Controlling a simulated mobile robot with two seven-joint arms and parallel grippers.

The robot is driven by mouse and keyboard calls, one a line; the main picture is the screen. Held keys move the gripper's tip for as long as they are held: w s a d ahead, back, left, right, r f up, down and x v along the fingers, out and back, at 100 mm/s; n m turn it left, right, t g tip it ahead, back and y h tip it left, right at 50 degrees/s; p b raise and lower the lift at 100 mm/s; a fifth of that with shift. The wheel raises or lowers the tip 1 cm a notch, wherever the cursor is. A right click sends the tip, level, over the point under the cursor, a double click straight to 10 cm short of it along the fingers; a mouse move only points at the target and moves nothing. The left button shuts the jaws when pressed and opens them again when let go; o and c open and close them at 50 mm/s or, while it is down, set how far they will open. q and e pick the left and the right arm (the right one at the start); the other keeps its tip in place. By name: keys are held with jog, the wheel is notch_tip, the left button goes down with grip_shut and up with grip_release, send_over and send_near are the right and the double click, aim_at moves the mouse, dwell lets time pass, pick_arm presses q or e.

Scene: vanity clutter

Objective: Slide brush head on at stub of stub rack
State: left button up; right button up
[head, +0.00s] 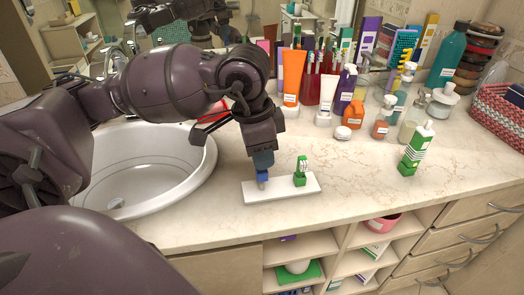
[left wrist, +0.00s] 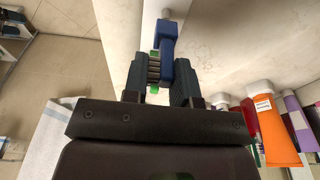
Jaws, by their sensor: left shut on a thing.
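The white stub rack (head: 283,196) lies near the counter's front edge, right of the sink. A green brush head (head: 300,174) stands upright at its right part. My left gripper (head: 263,165) points down over the rack's left part, shut on a blue brush head (head: 262,177). In the left wrist view the blue brush head (left wrist: 167,60) sits between the fingers (left wrist: 160,80), its bristles to the left. A pale stub (left wrist: 167,14) shows in line with its far end; I cannot tell how far the head is over it. My right gripper is not in view.
The sink (head: 140,165) lies left of the rack under my left arm. An orange tube (head: 292,72) and several bottles stand behind. A green-white bottle (head: 416,148) stands to the right. The counter between it and the rack is clear.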

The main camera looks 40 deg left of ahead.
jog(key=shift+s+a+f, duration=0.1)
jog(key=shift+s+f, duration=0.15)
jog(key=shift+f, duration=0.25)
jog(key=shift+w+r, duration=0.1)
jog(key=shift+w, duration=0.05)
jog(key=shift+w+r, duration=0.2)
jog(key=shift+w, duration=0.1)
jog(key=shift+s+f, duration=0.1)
pick_arm(q)
jog(key=shift+b, duration=0.45)
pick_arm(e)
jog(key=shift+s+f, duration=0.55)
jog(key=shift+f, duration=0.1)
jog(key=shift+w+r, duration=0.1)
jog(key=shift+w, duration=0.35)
